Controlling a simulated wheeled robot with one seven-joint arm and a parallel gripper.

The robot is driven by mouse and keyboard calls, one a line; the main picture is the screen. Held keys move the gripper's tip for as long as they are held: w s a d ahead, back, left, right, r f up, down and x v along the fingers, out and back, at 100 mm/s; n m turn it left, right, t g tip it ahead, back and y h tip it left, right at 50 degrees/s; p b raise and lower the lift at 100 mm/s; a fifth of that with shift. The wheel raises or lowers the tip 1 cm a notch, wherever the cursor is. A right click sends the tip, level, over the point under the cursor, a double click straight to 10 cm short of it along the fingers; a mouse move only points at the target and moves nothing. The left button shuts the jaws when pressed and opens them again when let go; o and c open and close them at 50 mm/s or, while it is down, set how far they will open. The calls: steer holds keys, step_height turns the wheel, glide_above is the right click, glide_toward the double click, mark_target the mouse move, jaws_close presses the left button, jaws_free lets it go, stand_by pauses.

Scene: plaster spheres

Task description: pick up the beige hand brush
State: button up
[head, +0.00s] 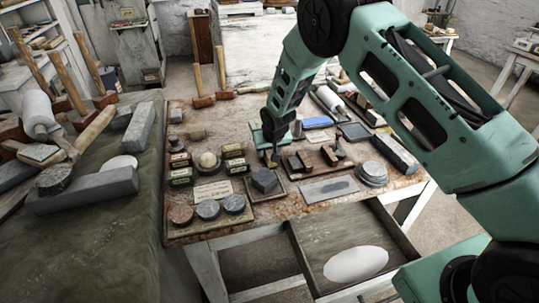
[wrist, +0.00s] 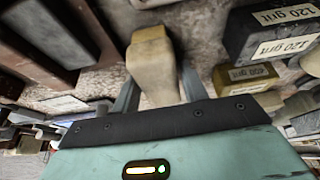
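A beige block-like thing, which looks like the beige hand brush (wrist: 153,65), lies between the two fingers of my gripper (wrist: 158,97) in the wrist view. A finger shows on each side of it, close to its sides. I cannot tell whether they touch it. Its near end is hidden behind the gripper body. In the head view my gripper (head: 270,147) points down over the middle of the worktable (head: 228,120). A small tan part of the brush (head: 274,157) shows just below it.
Dark grit blocks (wrist: 270,32) and a yellowish grit block (wrist: 245,78) stand close on the right in the wrist view. A hexagonal dark stone (head: 265,180) and brown wooden pieces (head: 332,154) flank the gripper. An open drawer (head: 325,235) holds a white oval.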

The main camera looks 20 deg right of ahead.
steer(key=c, duration=0.6)
steer(key=shift+c, duration=0.2)
steer(key=shift+r+p, duration=0.45)
steer(key=shift+p, duration=0.05)
steer(key=shift+w+r+b, duration=0.1)
steer(key=shift+r+b, duration=0.25)
steer(key=shift+b, duration=0.1)
step_height(320, 180, up, 9)
steer(key=shift+f+b, duration=0.1)
steer(key=shift+b, duration=1.1)
steer(key=shift+o, duration=1.1)
